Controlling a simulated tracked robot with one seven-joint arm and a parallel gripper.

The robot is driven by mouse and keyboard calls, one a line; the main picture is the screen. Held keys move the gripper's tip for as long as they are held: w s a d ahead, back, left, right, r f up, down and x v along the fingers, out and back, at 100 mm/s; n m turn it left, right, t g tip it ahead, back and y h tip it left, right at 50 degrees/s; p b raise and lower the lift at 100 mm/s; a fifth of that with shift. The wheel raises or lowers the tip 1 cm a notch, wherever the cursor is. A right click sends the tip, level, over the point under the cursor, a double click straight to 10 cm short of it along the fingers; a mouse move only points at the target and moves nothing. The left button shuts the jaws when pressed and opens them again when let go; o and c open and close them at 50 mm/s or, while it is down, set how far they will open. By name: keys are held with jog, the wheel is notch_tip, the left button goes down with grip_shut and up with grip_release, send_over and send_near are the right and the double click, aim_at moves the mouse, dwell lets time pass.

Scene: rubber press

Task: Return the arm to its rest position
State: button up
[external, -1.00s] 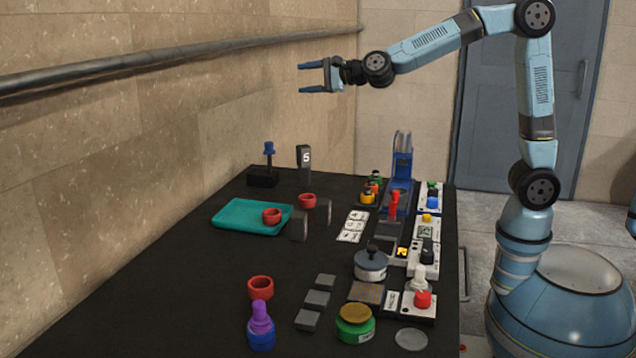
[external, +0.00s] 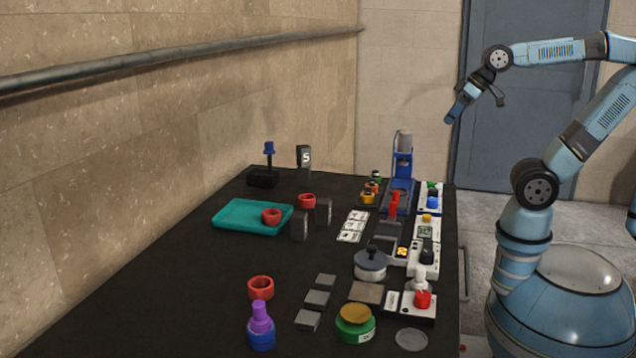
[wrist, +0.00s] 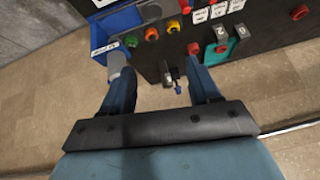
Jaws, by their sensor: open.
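My gripper (external: 475,108) is raised in the external view, to the right of and above the far end of the black table (external: 215,290), in front of the blue-grey door. Its two blue fingers are spread and point down and to the left, with nothing between them. In the wrist view my gripper (wrist: 160,82) also shows open and empty, with the table's contents far beyond the fingertips. My arm is bent at its elbow joints and reaches left from the right side of the picture.
A blue press (external: 391,185) stands at the table's far right. A teal tray (external: 232,216) holds a red ring (external: 271,216). A purple-and-blue piece (external: 261,335), a lidded pot (external: 370,265) and a green tin (external: 355,328) stand nearer. The air around my gripper is clear.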

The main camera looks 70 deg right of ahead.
jog(key=shift+n+g+h, duration=0.3)
jog(key=shift+n+g, duration=0.2)
jog(key=shift+n, duration=0.2)
jog(key=s, duration=0.1)
jog(key=s+d+f, duration=0.1)
jog(key=s, duration=0.1)
jog(key=s+f, duration=0.1)
jog(key=shift+s+d, duration=0.2)
jog(key=shift+d, duration=0.05)
